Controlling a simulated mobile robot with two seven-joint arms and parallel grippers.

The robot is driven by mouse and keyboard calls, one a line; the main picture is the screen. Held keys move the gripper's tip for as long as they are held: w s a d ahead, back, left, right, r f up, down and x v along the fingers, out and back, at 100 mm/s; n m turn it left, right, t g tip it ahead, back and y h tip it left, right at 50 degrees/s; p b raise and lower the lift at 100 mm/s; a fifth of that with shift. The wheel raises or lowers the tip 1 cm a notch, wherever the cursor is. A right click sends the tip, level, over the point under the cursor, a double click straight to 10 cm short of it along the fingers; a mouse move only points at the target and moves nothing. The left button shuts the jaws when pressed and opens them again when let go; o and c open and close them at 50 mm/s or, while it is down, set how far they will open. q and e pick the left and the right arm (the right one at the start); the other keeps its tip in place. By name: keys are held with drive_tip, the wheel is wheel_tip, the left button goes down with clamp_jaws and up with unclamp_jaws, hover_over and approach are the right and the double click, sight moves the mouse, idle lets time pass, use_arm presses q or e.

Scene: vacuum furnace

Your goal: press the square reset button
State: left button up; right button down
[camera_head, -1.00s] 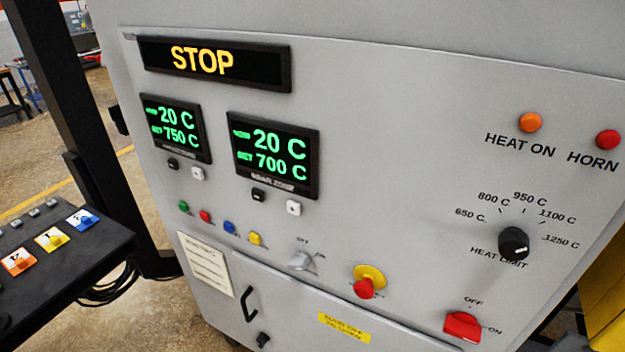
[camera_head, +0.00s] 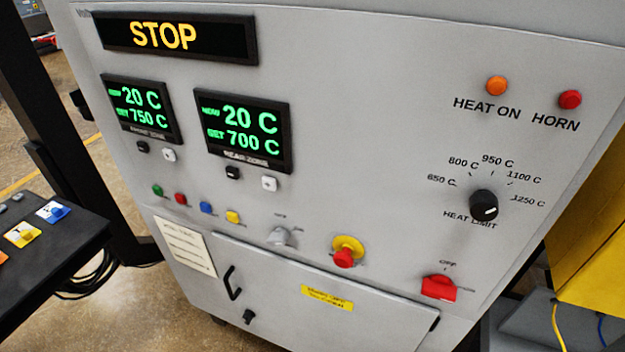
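The grey furnace panel (camera_head: 370,130) fills most of the head view. A row of small coloured buttons sits below the displays: green (camera_head: 158,190), red (camera_head: 180,198), blue (camera_head: 206,207) and yellow (camera_head: 233,217). Their labels are too small to read, so I cannot tell which one is the reset button. A black button (camera_head: 233,172) and a white button (camera_head: 269,184) sit under the right display. Neither of my grippers is in view.
The sign (camera_head: 180,37) reads STOP. A red mushroom button on a yellow ring (camera_head: 347,250), a red switch (camera_head: 438,288) and a black heat limit knob (camera_head: 484,205) stand out from the panel. A black console (camera_head: 50,262) juts in at left; a yellow structure (camera_head: 600,240) stands at right.

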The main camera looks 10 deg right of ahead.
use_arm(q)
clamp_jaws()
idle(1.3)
